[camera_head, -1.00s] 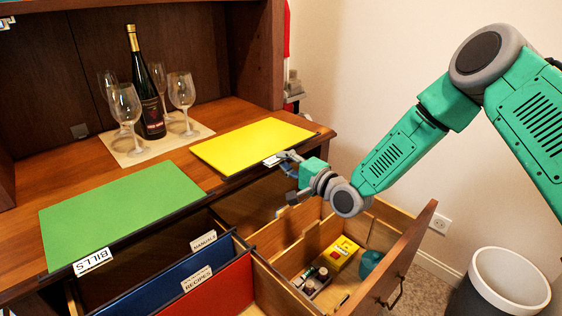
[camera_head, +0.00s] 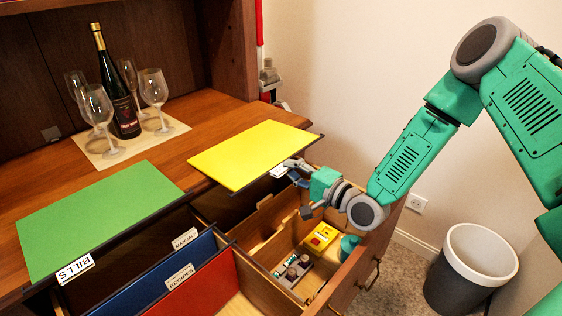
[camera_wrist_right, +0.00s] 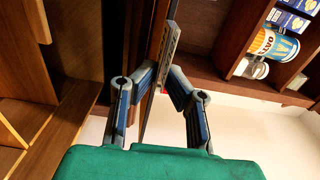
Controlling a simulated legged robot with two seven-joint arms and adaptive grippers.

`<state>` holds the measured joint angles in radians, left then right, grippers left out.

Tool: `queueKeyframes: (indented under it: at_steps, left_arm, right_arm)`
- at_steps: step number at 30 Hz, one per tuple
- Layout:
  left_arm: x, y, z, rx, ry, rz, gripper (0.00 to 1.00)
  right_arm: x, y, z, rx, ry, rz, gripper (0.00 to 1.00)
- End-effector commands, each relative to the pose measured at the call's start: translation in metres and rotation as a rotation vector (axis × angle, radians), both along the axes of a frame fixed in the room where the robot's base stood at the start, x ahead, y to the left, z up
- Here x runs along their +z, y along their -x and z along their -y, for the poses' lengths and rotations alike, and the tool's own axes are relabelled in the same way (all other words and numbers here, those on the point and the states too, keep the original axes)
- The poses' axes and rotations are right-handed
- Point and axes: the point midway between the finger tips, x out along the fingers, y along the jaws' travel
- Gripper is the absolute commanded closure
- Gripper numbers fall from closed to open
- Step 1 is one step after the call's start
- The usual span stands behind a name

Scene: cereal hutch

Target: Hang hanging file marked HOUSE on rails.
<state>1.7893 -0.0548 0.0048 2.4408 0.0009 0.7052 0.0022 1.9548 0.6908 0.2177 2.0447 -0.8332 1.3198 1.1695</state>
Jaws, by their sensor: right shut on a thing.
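A yellow hanging file (camera_head: 252,153) lies nearly flat, its front right part out past the desk's front edge. My right gripper (camera_head: 290,172) is shut on its near long edge, at the white label tab (camera_head: 279,172). The tab's writing is not readable. In the right wrist view, the fingers (camera_wrist_right: 162,78) clamp the file's thin edge (camera_wrist_right: 160,35). The open drawer with the rails is below. Blue (camera_head: 150,275) and red (camera_head: 205,287) files hang upright there, tabbed MANUALS and RECIPES. My left gripper is not in view.
A green file (camera_head: 95,215) tabbed BILLS lies on the desk (camera_head: 205,110). A wine bottle (camera_head: 118,95) and several glasses stand behind. Another open drawer (camera_head: 335,285) holds a yellow box (camera_head: 320,237) and small items under my right arm. A bin (camera_head: 468,265) stands at right.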

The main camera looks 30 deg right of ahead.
Motion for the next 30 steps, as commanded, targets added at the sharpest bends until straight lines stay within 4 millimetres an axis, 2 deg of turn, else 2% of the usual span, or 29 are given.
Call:
queueKeyframes:
  at_steps: [30]
  left_arm:
    - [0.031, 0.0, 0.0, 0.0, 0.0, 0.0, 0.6]
  right_arm:
    - [0.001, 0.097, 0.032, 0.0, 0.001, -0.003, 1.0]
